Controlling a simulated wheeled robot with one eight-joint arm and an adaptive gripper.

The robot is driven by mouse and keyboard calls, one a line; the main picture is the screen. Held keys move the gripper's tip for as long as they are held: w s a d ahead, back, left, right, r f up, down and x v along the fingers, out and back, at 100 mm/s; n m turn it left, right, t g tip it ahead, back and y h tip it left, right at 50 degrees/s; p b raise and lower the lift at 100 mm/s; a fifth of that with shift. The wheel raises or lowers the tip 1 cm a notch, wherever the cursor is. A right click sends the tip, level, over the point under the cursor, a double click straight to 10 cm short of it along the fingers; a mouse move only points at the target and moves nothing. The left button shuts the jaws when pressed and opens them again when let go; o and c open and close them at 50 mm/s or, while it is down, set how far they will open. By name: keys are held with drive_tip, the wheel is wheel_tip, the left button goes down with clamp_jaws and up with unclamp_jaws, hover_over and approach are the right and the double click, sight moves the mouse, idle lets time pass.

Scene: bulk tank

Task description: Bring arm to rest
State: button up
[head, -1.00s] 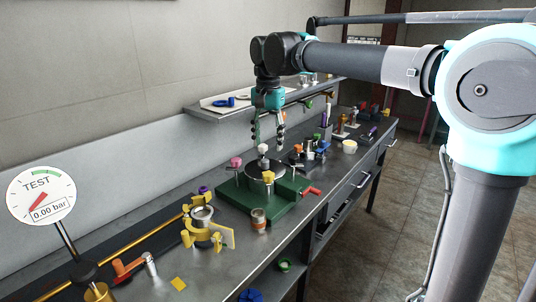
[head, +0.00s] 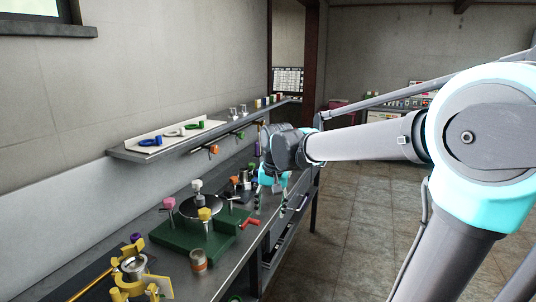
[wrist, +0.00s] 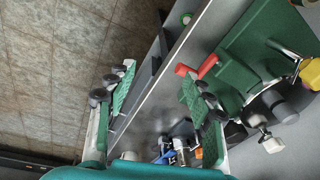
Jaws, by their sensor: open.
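My gripper (head: 271,204) hangs beyond the green fixture, near the bench's front edge. In the wrist view my gripper (wrist: 158,90) is open, with its green-padded fingers well apart and nothing between them. The green fixture (head: 175,236) carries a round metal lid, pink, white and yellow knobs and a red lever (head: 250,224). In the wrist view the fixture (wrist: 255,35) lies to the right of the fingers. My arm reaches in from the right; my gripper partly covers the bench behind it.
A wall shelf (head: 130,152) holds blue, white and green clamps. A yellow clamp (head: 118,290) and a copper-coloured cup (head: 198,262) stand near the fixture. The bench has drawers along its front. The tiled floor (head: 350,230) to the right is open.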

drive_tip(key=s+d+f+t, duration=0.1)
drive_tip(key=s+d+f, duration=0.6)
drive_tip(key=d, duration=0.3)
drive_tip(key=s+d+f+n+t, duration=0.1)
drive_tip(key=s+d+f, duration=0.6)
drive_tip(key=d+f, duration=0.3)
drive_tip(key=shift+t+h, duration=0.3)
drive_tip(key=shift+h, duration=0.1)
